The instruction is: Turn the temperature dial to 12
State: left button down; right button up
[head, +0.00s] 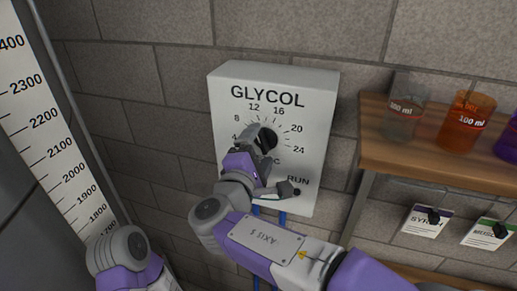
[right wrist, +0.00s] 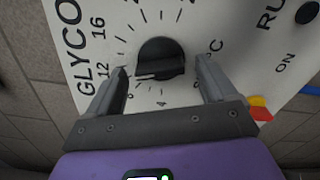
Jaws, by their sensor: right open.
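The black temperature dial (head: 267,138) sits on the white GLYCOL box (head: 317,104) on the wall, ringed by tick marks and numbers from 4 to 24. My right gripper (head: 254,147) is in front of the dial and partly covers it and the lower left of the scale. In the right wrist view, the dial (right wrist: 160,50) lies between the two spread fingers, with a visible gap on each side. A pale line on the dial's lower left edge appears to point near 8; the exact reading is unclear. My left gripper is out of view.
A black RUN knob (head: 297,192) is at the box's lower right. A wooden shelf (head: 407,150) on the right holds a clear beaker (head: 404,108) and an orange one (head: 466,122). A tall volume scale (head: 45,130) stands at left. Blue pipes run below the box.

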jog(key=b+v, duration=0.1)
jog(key=v, duration=0.6)
jog(key=shift+s, duration=0.25)
